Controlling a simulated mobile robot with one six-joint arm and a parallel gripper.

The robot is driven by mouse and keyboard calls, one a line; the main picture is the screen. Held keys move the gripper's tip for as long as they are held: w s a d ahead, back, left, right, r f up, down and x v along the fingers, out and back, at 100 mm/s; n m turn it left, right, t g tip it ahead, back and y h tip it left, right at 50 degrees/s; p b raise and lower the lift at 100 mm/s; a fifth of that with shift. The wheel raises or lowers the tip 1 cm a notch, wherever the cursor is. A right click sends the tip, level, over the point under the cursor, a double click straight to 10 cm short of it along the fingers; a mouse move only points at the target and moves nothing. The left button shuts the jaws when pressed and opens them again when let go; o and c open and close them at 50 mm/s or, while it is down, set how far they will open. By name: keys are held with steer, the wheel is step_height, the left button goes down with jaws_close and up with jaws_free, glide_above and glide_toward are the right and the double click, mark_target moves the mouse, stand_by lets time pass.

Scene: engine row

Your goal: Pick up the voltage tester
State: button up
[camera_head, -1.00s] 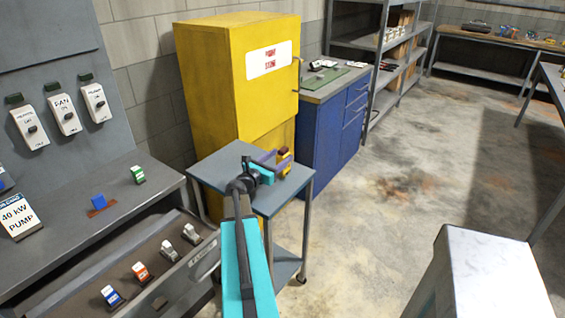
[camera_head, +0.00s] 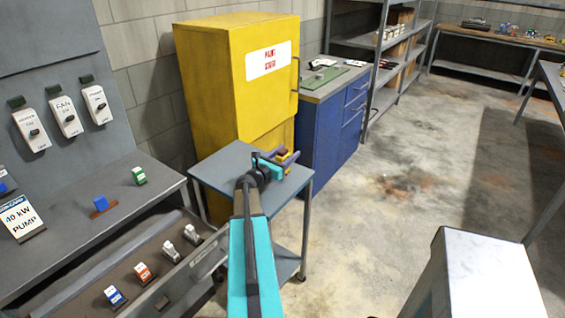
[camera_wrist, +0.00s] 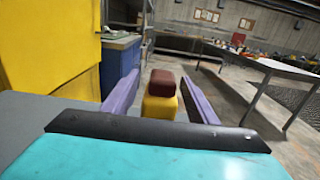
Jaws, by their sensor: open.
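The voltage tester, a yellow block with a dark red-brown top, stands upright on the grey cart (camera_head: 224,167). In the wrist view the tester (camera_wrist: 160,98) is between the two purple fingers, with a gap on each side. My gripper (camera_wrist: 162,88) is open around it and not closed on it. The tester's lower part is hidden by the gripper's body. In the head view my gripper (camera_head: 284,162) reaches over the cart top, and its fingers partly cover the tester (camera_head: 283,151).
A yellow cabinet (camera_head: 222,90) stands close behind the cart, with a blue cabinet (camera_head: 322,140) to its right. A bench with an open drawer (camera_head: 190,262) is at the left. A pale-topped stand (camera_head: 488,270) is at the front right. The floor between is clear.

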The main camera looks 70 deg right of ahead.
steer(key=shift+s+d, duration=0.2)
steer(key=shift+d, duration=0.45)
steer(key=c, duration=1.3)
steer(key=shift+r, duration=0.15)
steer(key=s+a+r+b, duration=0.1)
steer(key=a, duration=0.3)
steer(key=s+a+r, duration=0.2)
steer(key=a, duration=0.2)
steer(key=s+a+r+b, duration=0.1)
steer(key=s+a, duration=0.1)
steer(key=a, duration=0.2)
steer(key=shift+a+r+b, duration=0.3)
steer(key=shift+r+b, duration=0.05)
steer(key=shift+r, duration=0.05)
steer(key=p, duration=0.5)
steer(key=shift+s+a, duration=0.1)
steer(key=shift+a, duration=0.2)
